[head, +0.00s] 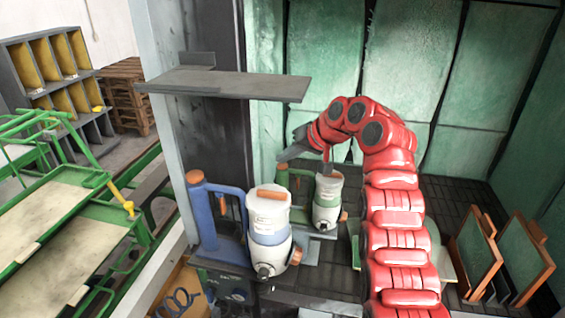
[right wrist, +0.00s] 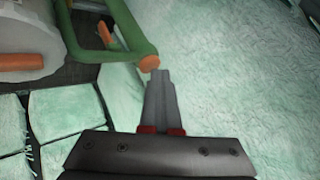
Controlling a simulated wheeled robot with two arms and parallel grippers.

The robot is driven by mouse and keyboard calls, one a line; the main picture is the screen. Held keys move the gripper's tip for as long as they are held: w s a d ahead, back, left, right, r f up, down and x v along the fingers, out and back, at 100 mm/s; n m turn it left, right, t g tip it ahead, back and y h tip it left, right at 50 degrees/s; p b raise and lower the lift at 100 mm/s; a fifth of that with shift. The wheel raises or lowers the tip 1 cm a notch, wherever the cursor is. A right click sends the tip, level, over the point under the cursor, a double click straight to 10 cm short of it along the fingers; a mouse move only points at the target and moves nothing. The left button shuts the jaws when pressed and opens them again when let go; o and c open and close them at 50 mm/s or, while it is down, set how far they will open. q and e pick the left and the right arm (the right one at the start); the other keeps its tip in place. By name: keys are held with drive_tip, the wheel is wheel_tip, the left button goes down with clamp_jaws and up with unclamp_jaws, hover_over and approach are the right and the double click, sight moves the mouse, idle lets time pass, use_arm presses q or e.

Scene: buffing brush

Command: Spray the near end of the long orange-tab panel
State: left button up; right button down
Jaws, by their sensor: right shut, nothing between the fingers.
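Two framed panels with green faces and orange-brown edges stand at the lower right of the head view, a nearer one (head: 533,268) and a farther one (head: 474,250); I cannot tell which is the long orange-tab panel. A green sprayer with a white tank (head: 328,190) stands at centre, partly behind a blue sprayer with a larger white tank (head: 268,212). My right gripper (head: 284,156) is above the green sprayer, shut and empty. In the right wrist view its closed fingers (right wrist: 160,78) point at the orange end of the green handle (right wrist: 128,45); contact is unclear. My left gripper is out of view.
A grey shelf (head: 225,83) juts from the pillar (head: 190,125) at upper left. Green padded walls (head: 405,70) enclose the back. A green metal frame table (head: 60,240) stands at the left. Dark tiled floor (head: 450,190) is open between my right arm and the panels.

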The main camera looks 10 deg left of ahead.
sight(286, 166)
drive_tip(key=shift+r, duration=0.9)
drive_tip(key=shift+r, duration=0.1)
drive_tip(key=shift+r+p, duration=0.75)
drive_tip(key=shift+r, duration=1.65)
